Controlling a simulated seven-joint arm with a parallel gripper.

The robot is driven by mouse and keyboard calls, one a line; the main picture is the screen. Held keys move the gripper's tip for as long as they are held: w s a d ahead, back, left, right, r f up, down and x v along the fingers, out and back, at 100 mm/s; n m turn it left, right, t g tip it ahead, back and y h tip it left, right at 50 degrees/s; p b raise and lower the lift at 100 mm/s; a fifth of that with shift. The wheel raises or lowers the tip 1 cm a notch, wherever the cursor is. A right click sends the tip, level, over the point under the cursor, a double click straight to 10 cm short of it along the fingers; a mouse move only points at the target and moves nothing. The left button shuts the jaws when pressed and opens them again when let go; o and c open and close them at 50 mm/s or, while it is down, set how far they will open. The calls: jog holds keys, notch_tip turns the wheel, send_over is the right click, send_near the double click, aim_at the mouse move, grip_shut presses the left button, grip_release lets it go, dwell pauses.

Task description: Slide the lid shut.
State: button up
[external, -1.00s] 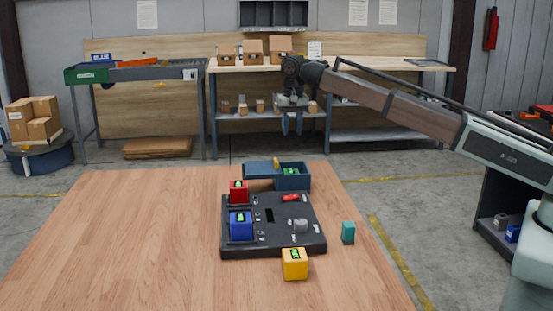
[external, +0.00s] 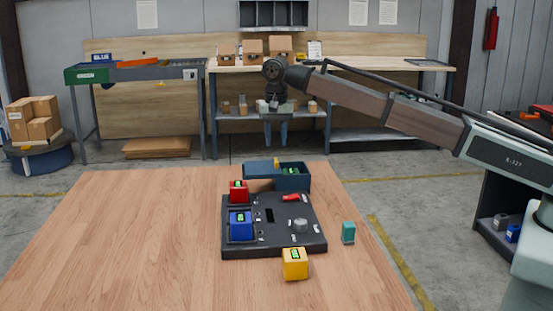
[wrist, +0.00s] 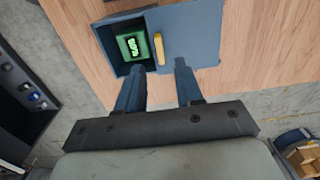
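A blue box (external: 293,184) stands at the far edge of the wooden table. Its blue lid (external: 258,169) is slid to the left, leaving the right part open. A green block (external: 291,171) sits inside the open part. A yellow handle (external: 276,162) stands on the lid's edge by the opening. In the wrist view the lid (wrist: 195,30) is on the right and the green block (wrist: 133,46) on the left. My gripper (external: 275,143) is open and empty, above and beyond the box. In the wrist view its fingertips (wrist: 159,68) lie either side of the handle's line, apparently not touching it.
A black panel (external: 275,247) lies in front of the box, carrying a red cube (external: 239,191), a blue cube (external: 240,225) and small fittings. A yellow cube (external: 295,265) and a teal block (external: 348,232) stand nearby. The table's left side is clear.

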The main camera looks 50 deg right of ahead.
aim_at(276, 160)
jog(key=shift+f, duration=3.15)
grip_shut()
